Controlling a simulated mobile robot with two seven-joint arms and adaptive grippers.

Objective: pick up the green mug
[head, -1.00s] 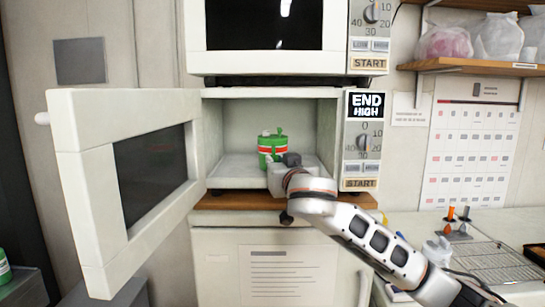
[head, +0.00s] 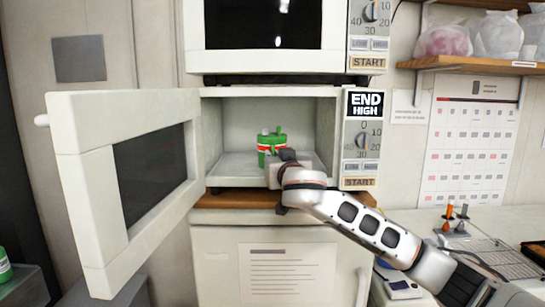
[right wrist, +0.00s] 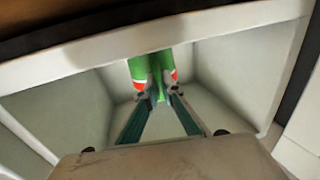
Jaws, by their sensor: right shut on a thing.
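The green mug (head: 266,146), with a red and white band, is inside the open lower microwave in the head view. My right gripper (head: 284,156) reaches into the cavity from the front right and covers part of the mug. In the right wrist view the right gripper (right wrist: 158,92) has its fingers closed on a green part of the mug (right wrist: 140,70). Whether the mug's base touches the cavity floor is hard to tell. My left gripper is not in view.
The microwave door (head: 75,190) stands wide open to the left. Another microwave (head: 265,65) sits above. A counter (head: 410,222) with a rack lies at the right.

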